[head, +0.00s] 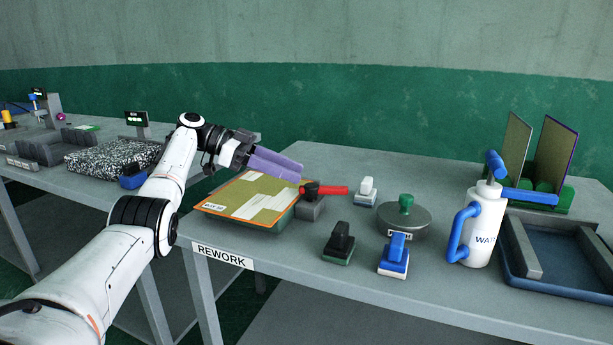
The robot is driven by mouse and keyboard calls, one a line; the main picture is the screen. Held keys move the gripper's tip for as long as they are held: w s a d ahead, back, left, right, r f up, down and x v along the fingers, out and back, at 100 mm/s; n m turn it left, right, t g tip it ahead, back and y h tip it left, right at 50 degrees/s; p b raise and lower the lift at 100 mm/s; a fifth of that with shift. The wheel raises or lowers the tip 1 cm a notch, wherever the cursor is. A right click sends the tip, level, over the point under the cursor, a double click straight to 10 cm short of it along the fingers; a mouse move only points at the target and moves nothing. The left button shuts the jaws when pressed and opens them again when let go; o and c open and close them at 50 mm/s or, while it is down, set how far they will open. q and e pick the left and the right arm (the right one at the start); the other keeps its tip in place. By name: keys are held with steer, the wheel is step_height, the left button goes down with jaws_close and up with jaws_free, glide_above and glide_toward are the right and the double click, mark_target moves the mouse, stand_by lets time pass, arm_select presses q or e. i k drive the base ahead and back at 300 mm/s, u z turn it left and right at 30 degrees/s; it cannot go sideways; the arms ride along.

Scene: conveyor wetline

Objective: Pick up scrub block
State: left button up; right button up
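Several small handled blocks stand on the rework table, and no label says which is the scrub block. One has a black handle and a green underside (339,243). A blue and white block (394,256) is to its right. A white block on a dark base (366,192) stands further back. My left gripper (300,172) has purple fingers and points right above the board, left of all three blocks. Its fingers overlap in this view, so I cannot tell its opening. I see nothing clearly held. My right gripper is out of view.
A red-handled tool (334,190) rests on a grey block (311,211) near the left fingertips. An orange-edged board (244,201) lies below. A green-knobbed lidded dish (405,218), a white bottle (482,228) and a dark tray (550,282) are to the right. The table front (290,258) is clear.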

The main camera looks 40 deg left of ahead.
mark_target(339, 248)
steer(key=k, duration=1)
